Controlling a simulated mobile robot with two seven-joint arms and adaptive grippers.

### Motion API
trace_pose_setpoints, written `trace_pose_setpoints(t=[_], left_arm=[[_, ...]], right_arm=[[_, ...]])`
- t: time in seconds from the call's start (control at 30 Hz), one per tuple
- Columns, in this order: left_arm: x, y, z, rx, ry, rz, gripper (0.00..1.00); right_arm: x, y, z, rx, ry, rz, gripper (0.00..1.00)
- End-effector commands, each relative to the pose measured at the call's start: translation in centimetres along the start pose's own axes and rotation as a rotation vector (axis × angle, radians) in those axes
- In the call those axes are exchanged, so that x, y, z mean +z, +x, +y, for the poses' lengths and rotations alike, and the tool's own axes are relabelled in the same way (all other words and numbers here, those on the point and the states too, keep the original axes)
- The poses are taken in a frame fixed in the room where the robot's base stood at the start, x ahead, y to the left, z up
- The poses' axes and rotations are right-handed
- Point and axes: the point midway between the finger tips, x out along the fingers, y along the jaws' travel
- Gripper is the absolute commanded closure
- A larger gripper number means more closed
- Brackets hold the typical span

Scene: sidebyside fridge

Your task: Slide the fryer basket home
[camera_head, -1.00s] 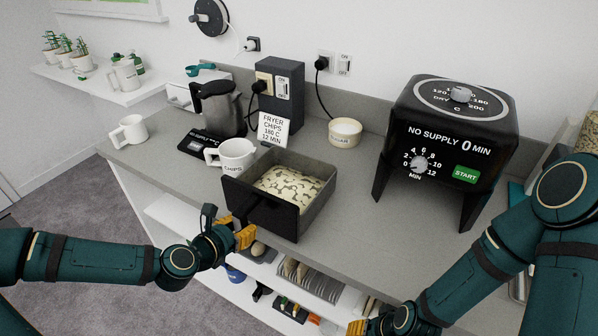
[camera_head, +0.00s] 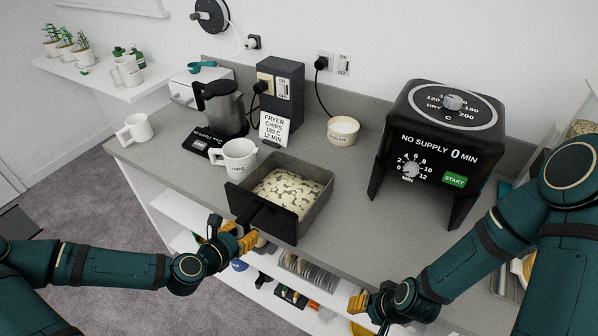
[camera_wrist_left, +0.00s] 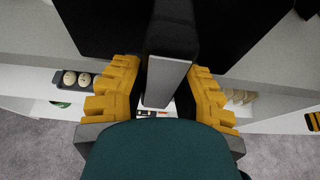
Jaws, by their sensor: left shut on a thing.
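The fryer basket (camera_head: 318,211) sits on the counter, left of the air fryer and apart from it. It is an open grey tray with a black front panel facing me, and pale chips (camera_head: 289,193) lie inside. My left gripper (camera_head: 242,240) is at the front panel, shut on the basket handle. In the left wrist view the dark handle (camera_wrist_left: 168,82) runs between the yellow fingers. The black air fryer (camera_head: 436,146) stands on legs with an open space beneath its body. My right gripper (camera_head: 360,303) is low at the counter's front edge, away from the basket; its finger gap is unclear.
A white mug (camera_head: 239,155) stands close to the basket's back left corner, with a sign card (camera_head: 273,128) behind. A labelled bowl (camera_head: 342,130) stands at the back. Bare counter (camera_head: 350,215) lies between basket and fryer. Shelves with plates (camera_head: 305,268) are below.

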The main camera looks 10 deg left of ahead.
Motion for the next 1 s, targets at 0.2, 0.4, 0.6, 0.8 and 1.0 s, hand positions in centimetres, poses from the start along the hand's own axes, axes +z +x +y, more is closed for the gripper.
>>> trace_pose_setpoints(t=[0.2, 0.4, 0.6, 0.8, 1.0], left_arm=[[0.2, -0.4, -0.6, -0.007, 0.003, -0.002, 1.00], [-0.2, -0.9, -1.1, -0.011, 0.006, 0.001, 1.00], [-1.1, -2.4, -1.1, -0.010, 0.006, 0.001, 1.00], [-1.3, -3.1, -1.2, -0.011, 0.007, 0.000, 1.00], [-1.3, -3.1, -1.2, -0.011, 0.007, 0.000, 1.00]], right_arm=[[-0.5, -2.0, -0.7, -0.001, 0.002, 0.007, 0.53], [-0.9, -3.2, -1.1, -0.002, 0.003, 0.012, 0.53], [-0.8, -2.9, -1.0, -0.002, 0.003, 0.011, 0.53], [-0.8, -2.9, -1.1, -0.002, 0.003, 0.011, 0.53], [-0.8, -2.9, -1.1, -0.002, 0.003, 0.011, 0.53]])
